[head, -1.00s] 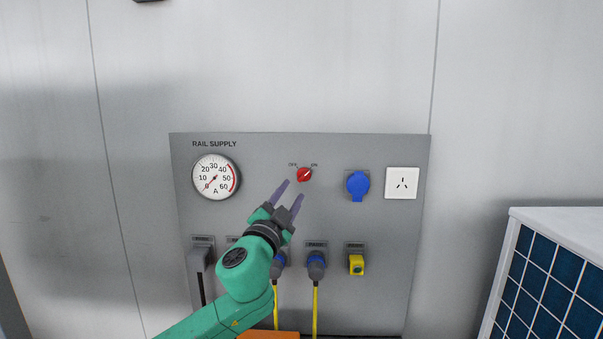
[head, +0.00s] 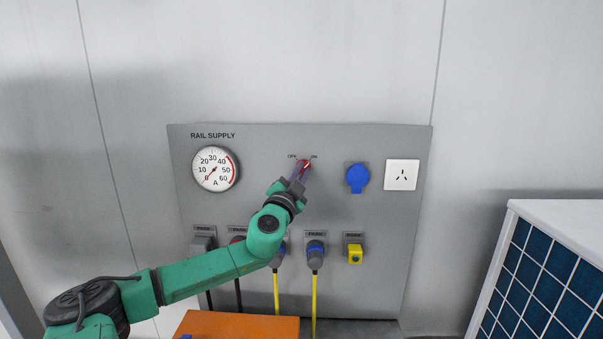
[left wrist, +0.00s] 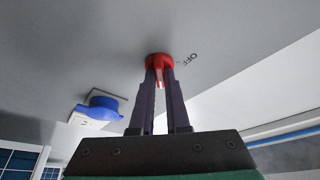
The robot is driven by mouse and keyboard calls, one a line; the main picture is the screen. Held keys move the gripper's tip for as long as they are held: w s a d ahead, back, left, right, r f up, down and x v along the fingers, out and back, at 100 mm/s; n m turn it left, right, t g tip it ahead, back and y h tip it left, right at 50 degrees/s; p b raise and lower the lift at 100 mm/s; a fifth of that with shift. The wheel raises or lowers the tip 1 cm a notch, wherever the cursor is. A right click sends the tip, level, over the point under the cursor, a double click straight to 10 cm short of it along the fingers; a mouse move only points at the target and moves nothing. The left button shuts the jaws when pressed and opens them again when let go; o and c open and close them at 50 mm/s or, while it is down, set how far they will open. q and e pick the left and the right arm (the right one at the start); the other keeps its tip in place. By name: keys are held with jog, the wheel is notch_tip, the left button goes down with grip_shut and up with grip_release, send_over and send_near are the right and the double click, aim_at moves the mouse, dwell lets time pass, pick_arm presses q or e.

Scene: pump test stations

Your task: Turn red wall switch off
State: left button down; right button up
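The red wall switch (head: 304,166) is a round knob high on the grey panel, between OFF on its left and ON on its right. Its white pointer mark leans up and right toward ON. My left gripper (head: 302,173) is at the knob from below, its purple fingers partly covering it. In the left wrist view the two fingertips (left wrist: 160,76) sit on either side of the red knob's grip (left wrist: 160,60) and look closed on it; OFF is printed just to its right. My right gripper is not in view.
The grey panel (head: 380,280) also bears a round gauge (head: 213,169), a blue-capped socket (head: 357,178), a white outlet (head: 401,175) and a lower row of plugs with hanging cables. An orange surface (head: 240,326) is below; a blue-gridded unit (head: 550,270) stands right.

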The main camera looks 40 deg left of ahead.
pick_arm(q)
jog(key=shift+f, duration=0.1)
jog(key=n+g+y+b, duration=0.2)
jog(key=n+y+b, duration=0.1)
jog(key=n+b, duration=0.3)
jog(key=n+g+y+b, duration=0.2)
jog(key=n+y+b, duration=0.1)
jog(key=n+b, duration=0.4)
jog(key=n+g+y+b, duration=0.2)
jog(key=n+b, duration=0.4)
jog(key=n, duration=0.3)
jog(key=shift+w+d+f+y, duration=0.1)
jog(key=shift+w+d+y, duration=0.2)
jog(key=shift+y, duration=0.2)
jog(key=shift+n+g, duration=0.5)
jog(key=shift+n, duration=1.1)
jog(key=c, duration=0.9)
grip_release()
jog(key=shift+s+r, duration=0.15)
jog(key=shift+r, duration=0.05)
